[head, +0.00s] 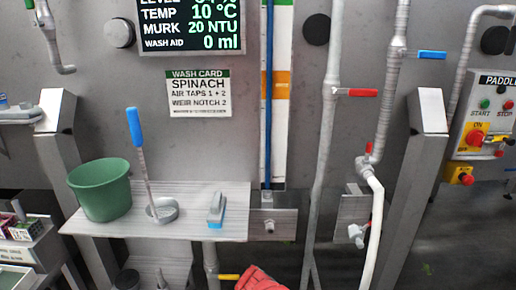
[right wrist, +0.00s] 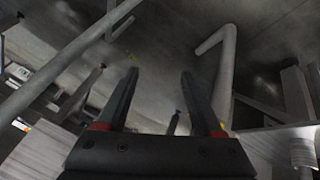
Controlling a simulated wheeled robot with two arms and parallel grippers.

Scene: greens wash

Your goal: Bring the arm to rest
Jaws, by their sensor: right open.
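My right gripper (right wrist: 160,73) shows in the right wrist view. Its two dark fingers stand apart with nothing between them, so it is open and empty. Bare grey floor and pipes lie beyond the fingers. Neither gripper can be made out in the head view, and my left gripper is not in view.
A grey shelf (head: 95,221) holds a green bucket (head: 103,192), a blue-handled ladle (head: 161,209) and a blue-and-grey brush (head: 216,209). A red object (head: 262,279) shows at the bottom edge. Pipes (head: 322,170) and slanted posts (head: 415,170) stand to the right, near a control panel (head: 489,118).

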